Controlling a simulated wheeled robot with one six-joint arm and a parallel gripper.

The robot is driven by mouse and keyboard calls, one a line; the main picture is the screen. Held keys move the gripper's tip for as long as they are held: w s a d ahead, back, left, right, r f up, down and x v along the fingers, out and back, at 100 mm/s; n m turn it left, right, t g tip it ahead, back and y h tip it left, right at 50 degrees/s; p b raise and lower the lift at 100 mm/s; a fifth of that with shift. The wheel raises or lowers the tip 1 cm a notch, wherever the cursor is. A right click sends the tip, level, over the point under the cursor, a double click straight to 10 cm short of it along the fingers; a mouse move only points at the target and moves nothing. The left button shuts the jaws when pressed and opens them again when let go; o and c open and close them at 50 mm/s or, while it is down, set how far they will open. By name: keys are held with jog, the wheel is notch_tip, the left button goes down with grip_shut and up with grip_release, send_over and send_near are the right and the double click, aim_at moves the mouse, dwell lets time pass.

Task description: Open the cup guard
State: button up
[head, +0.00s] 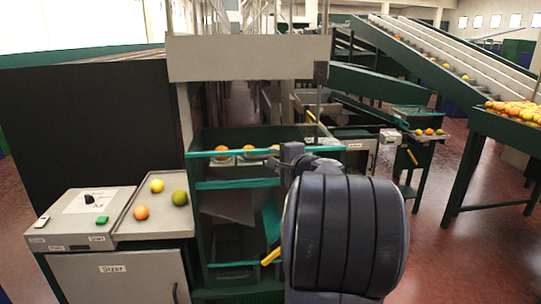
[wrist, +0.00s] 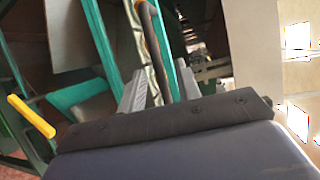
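No part in view is labelled as the cup guard. A machine bay in the middle of the head view has a teal upper rail (head: 225,153) with several fruits just behind it. My gripper (head: 288,152) is at the right part of this rail, partly hidden by my dark wrist. In the wrist view, the two grey fingers of my gripper (wrist: 160,92) stand apart. A dark bar (wrist: 151,38) and a teal bar (wrist: 165,55) run through the gap between them. I cannot tell whether either finger touches a bar.
A sizer control box (head: 95,215) and a tray (head: 125,222) with three fruits stand at the left. A yellow handle (head: 271,256) is low in the bay and also shows in the wrist view (wrist: 31,116). A beige panel (head: 248,58) spans above. Conveyors fill the right.

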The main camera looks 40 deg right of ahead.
aim_at(264, 152)
jog(key=shift+x, duration=1.4)
grip_shut()
